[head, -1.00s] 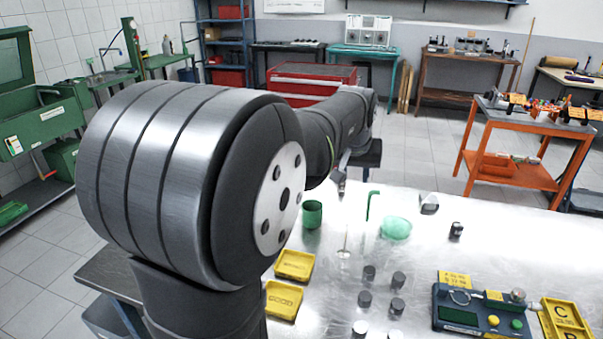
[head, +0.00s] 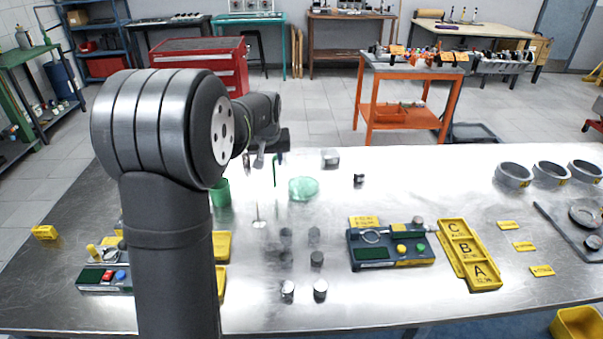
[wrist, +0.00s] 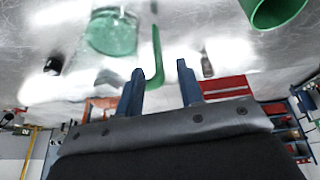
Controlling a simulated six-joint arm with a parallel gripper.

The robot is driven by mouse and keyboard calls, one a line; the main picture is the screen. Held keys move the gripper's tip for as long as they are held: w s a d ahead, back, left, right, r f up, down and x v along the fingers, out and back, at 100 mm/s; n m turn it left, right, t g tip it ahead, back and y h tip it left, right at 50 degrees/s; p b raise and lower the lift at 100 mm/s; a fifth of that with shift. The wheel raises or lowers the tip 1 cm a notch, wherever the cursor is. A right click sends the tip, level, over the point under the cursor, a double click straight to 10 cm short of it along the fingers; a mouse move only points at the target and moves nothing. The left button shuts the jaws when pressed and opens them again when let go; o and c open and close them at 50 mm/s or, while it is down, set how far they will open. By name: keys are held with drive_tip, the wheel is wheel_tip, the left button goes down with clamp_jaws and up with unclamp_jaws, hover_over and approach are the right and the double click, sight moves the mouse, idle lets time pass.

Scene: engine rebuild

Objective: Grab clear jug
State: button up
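A see-through vessel with green in it, which looks like the clear jug (head: 303,189), stands on the metal table in the head view. It also shows at the upper left of the wrist view (wrist: 112,34), and its outline is faint. My gripper (wrist: 160,80) has its two blue fingers apart, with nothing held between them. In the wrist view the jug is beyond and left of the fingers, not touching them. In the head view my gripper (head: 262,160) is small, above the table's far side, left of the jug.
A thin green hooked rod (head: 274,171) stands between my gripper and the jug. A green cup (head: 221,194) is to the left. Dark cylinders (head: 317,259), a blue device (head: 390,247) and a yellow A-B-C tray (head: 466,253) lie nearer.

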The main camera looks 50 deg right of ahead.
sight(272, 168)
drive_tip(key=x, duration=0.6)
drive_tip(key=shift+f, duration=0.1)
clamp_jaws()
